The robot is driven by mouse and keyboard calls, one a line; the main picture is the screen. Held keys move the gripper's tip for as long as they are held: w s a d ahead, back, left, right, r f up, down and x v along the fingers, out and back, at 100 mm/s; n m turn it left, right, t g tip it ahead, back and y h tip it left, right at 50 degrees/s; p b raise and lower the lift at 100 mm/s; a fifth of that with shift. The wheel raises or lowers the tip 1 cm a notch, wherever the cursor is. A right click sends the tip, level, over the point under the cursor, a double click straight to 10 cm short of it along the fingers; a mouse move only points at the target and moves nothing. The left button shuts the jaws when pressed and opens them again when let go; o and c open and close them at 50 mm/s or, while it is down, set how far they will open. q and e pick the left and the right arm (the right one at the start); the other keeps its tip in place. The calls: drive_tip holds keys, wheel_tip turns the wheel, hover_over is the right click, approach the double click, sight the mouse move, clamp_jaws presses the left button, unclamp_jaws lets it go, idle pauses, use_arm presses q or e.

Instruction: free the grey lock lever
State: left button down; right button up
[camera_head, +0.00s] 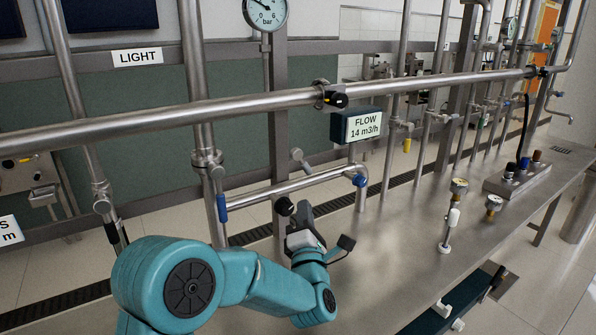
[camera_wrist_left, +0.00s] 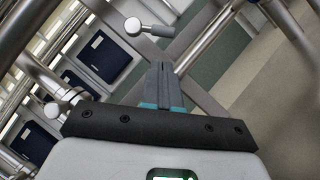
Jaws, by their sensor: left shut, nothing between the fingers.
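A short grey lever with a rounded cylindrical end (camera_head: 300,158) stands up near the horizontal pipe, just above my left gripper (camera_head: 303,208); I take it for the lock lever. In the left wrist view a similar grey lever (camera_wrist_left: 133,27) shows at the top, beyond the fingertips and apart from them. My left gripper's fingers (camera_wrist_left: 160,70) are pressed together with nothing between them. My right gripper is not in view.
A long steel pipe (camera_head: 230,107) crosses above, with a flow display (camera_head: 356,125) below it. Blue-handled valves (camera_head: 222,208) flank the lower pipe. A steel bench (camera_head: 400,215) on the right carries small gauges (camera_head: 459,186) and a block of coloured knobs (camera_head: 517,181).

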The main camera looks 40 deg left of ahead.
sight(302, 162)
use_arm(q)
drive_tip(key=p+x, duration=0.2)
drive_tip(key=x, duration=0.7)
drive_tip(key=shift+w+a+n+p, duration=0.15)
drive_tip(key=shift+w+n+p, duration=0.05)
drive_tip(key=shift+n+p, duration=0.1)
